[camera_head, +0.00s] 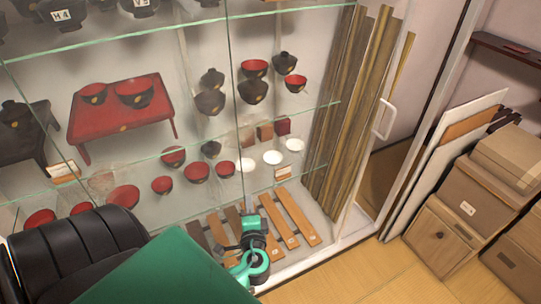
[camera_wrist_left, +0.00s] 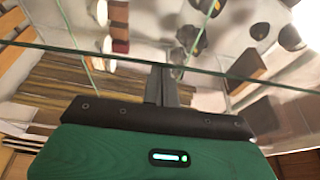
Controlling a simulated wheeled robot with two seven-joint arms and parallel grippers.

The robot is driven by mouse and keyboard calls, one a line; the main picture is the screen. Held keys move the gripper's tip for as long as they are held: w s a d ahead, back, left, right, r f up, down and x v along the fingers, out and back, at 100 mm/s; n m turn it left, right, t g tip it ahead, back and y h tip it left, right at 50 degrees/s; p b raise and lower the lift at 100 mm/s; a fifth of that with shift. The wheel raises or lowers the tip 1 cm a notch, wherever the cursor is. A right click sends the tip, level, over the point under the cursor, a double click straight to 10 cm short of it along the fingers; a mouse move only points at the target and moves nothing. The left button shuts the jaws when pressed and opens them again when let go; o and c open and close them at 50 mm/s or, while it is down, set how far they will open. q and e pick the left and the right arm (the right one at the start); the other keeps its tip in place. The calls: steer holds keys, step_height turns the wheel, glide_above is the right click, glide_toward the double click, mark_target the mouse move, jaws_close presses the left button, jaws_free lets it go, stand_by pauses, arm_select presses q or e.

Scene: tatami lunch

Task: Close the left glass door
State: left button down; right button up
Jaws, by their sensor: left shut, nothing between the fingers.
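The glass front of a display cabinet fills the head view, and the left glass door (camera_head: 150,48) is almost transparent. Thin upright lines cross it, but I cannot tell which are door edges or whether the door is ajar. My left gripper (camera_head: 256,236) is low in front of the glass, near the cabinet's bottom. In the left wrist view its fingers (camera_wrist_left: 162,86) are together and empty, close to a green glass edge (camera_wrist_left: 225,75). I cannot tell whether they touch it. My right gripper is out of view.
Red and black bowls (camera_head: 134,91) stand behind the glass on shelves. A white handle (camera_head: 383,120) is on the frame to the right. Boxes (camera_head: 441,235) and leaning boards (camera_head: 445,130) stand at the right. The tatami floor (camera_head: 345,275) in front is clear.

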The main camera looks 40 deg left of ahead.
mark_target(238, 203)
arm_select(q)
steer(key=shift+s+a, duration=0.25)
steer(key=shift+s, duration=0.3)
steer(key=shift+s+a, duration=0.25)
steer(key=shift+s, duration=0.3)
steer(key=shift+s+a, duration=0.15)
steer(key=shift+s, duration=0.25)
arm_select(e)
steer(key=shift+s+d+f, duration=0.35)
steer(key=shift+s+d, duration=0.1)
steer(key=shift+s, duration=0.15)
arm_select(q)
steer(key=shift+s+f, duration=0.1)
